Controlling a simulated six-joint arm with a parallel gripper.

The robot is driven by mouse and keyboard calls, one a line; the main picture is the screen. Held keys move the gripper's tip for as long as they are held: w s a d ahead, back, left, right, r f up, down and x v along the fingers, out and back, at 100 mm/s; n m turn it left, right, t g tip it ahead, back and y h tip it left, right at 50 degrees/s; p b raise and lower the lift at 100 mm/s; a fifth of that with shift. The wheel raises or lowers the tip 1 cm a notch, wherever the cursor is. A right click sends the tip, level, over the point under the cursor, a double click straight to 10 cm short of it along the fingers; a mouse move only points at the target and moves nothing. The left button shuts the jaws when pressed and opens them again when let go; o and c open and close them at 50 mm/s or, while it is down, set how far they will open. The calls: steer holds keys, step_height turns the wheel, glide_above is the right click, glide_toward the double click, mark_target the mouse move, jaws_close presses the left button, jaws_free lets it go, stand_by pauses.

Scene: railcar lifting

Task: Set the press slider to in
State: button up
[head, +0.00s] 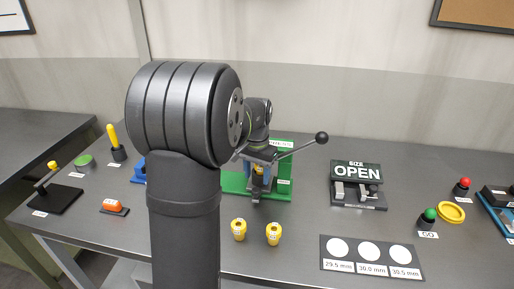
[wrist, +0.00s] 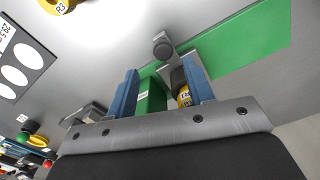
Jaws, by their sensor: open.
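The press has a green base and back panel (head: 285,155) at mid-table, with a lever ending in a black ball knob (head: 321,138) to the right. My gripper (head: 259,174) is over the press, partly hidden by my arm. In the wrist view its blue fingers (wrist: 160,68) are apart. A green block (wrist: 151,95) and a yellow labelled piece with a dark top (wrist: 184,96) show between them; I cannot tell whether either touches a finger. The green base (wrist: 240,45) lies beyond. I cannot make out which part is the slider or its position.
Two yellow pieces (head: 239,230) (head: 273,234) stand in front of the press. A card with three white circles (head: 370,250) lies at front right. A "SIZE OPEN" gauge (head: 357,180) and a green GO button (head: 428,216) stand to the right. An orange switch (head: 113,206) is at left.

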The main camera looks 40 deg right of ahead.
mark_target(254, 190)
step_height(254, 190, up, 11)
steer(key=shift+r, duration=0.2)
steer(key=shift+f, duration=0.1)
stand_by(0.5)
step_height(254, 190, down, 17)
steer(key=shift+f, duration=0.15)
steer(key=shift+w+a, duration=0.3)
steer(key=shift+w, duration=0.05)
steer(key=shift+o, duration=0.2)
